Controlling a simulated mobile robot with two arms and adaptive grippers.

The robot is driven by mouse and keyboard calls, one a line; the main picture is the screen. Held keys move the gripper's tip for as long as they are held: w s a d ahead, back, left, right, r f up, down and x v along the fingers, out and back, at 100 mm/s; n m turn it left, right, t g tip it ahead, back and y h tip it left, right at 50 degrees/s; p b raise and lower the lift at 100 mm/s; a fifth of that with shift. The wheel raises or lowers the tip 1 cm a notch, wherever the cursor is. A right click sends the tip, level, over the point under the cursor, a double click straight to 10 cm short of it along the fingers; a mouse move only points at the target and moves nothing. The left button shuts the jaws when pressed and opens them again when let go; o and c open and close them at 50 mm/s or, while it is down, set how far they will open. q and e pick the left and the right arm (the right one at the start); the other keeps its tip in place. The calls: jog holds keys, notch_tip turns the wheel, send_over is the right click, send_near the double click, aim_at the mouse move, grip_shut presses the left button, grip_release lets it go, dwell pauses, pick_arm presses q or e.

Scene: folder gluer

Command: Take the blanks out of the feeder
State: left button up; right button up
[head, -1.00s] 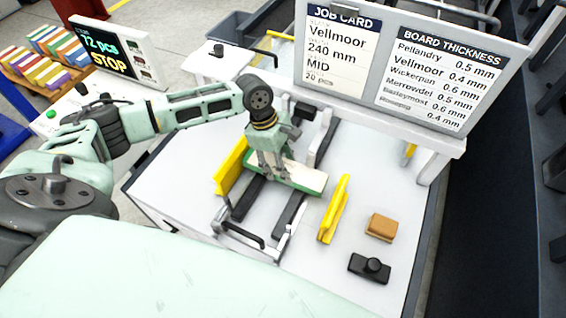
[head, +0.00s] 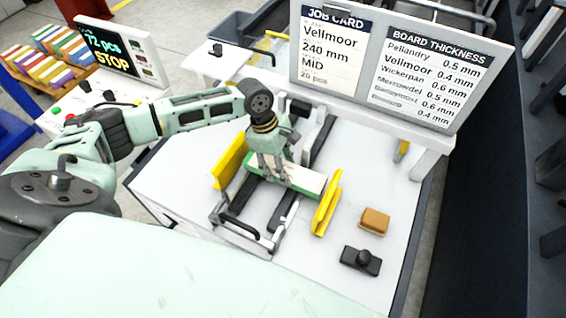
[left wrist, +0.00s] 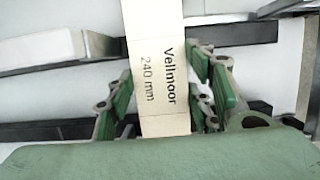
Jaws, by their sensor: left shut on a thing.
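The blanks (head: 306,180) are a flat stack with a cream top and a green long side, lying across the dark rails of the feeder (head: 240,226) between two yellow guides. In the left wrist view the blanks (left wrist: 158,72) carry the print "Vellmoor 240 mm". My left gripper (head: 273,172) points down over the left part of the stack and is shut on it; its green-padded fingers (left wrist: 165,108) stand on both sides of the stack in the left wrist view. I cannot tell whether the stack is clear of the rails. My right gripper is out of view.
The yellow guides (head: 230,163) and (head: 327,203) flank the stack. A brown block (head: 374,221) and a black knobbed piece (head: 361,260) lie at the right. A board with job card and thickness list (head: 400,65) stands behind. A display (head: 112,50) reads 72 pcs, STOP.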

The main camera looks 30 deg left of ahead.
pick_arm(q)
jog(key=shift+w, duration=0.1)
jog(key=o, duration=1.2)
jog(key=shift+w+a, duration=0.1)
jog(key=shift+a, duration=0.2)
jog(key=o, duration=0.3)
jog(key=shift+d, duration=0.1)
jog(key=shift+r, duration=0.1)
jog(key=shift+a+r, duration=0.25)
jog(key=shift+r, duration=0.15)
jog(key=v, duration=1.1)
jog(key=shift+d, duration=0.1)
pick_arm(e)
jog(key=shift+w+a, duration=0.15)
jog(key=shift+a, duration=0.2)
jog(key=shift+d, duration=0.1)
